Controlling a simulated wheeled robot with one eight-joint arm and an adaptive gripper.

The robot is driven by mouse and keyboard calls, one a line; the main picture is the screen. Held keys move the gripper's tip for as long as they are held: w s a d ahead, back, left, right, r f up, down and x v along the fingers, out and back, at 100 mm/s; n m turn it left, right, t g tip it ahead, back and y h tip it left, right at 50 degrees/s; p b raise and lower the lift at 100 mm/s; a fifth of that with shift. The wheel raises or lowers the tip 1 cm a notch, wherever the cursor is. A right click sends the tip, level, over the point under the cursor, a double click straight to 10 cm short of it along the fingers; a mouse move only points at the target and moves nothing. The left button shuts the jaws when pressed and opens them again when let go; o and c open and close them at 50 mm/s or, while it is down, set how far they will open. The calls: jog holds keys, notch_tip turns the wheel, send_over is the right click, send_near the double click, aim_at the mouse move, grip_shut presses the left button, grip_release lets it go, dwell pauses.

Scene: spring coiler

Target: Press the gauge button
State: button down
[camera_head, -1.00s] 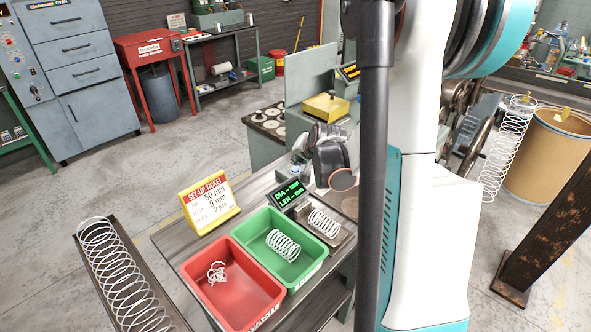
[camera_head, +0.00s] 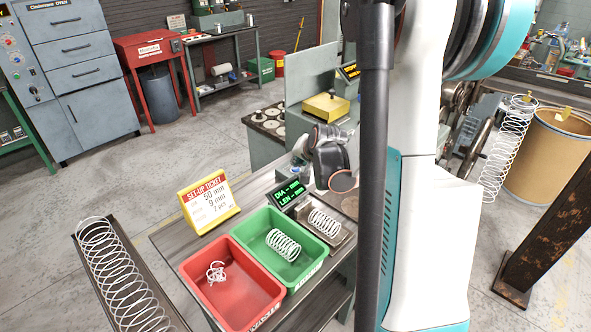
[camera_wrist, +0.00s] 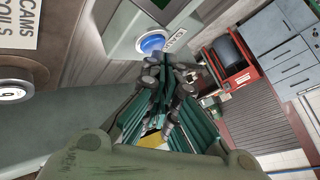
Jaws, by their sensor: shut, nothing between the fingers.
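The gauge button is a round blue button (camera_wrist: 152,42) on a pale grey housing in the wrist view, just above my fingertips. My gripper (camera_wrist: 165,72) is shut and empty, with its tips close to the button; I cannot tell whether they touch it. Part of a dark display (camera_wrist: 160,3) shows above the button. In the head view, the gauge display (camera_head: 288,192) has green DIA and LEN lines with dashes. A wire spring (camera_head: 325,223) lies on the gauge's plate. My arm hides some of the bench there.
A green bin (camera_head: 315,267) with a spring and a red bin (camera_head: 207,283) with tangled wire stand in front of the gauge. The set-up ticket (camera_head: 209,203) stands at left. A yellow block (camera_head: 325,106) and grey upright panel (camera_head: 308,72) are behind.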

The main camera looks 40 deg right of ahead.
jog(key=shift+f+b, duration=0.35)
jog(key=shift+f, duration=0.05)
dwell(0.4)
jog(key=shift+r, duration=0.1)
jog(key=shift+r+p, duration=0.55)
jog(key=shift+r, duration=0.15)
jog(key=shift+r+p, duration=1.75)
jog(key=shift+r, duration=0.75)
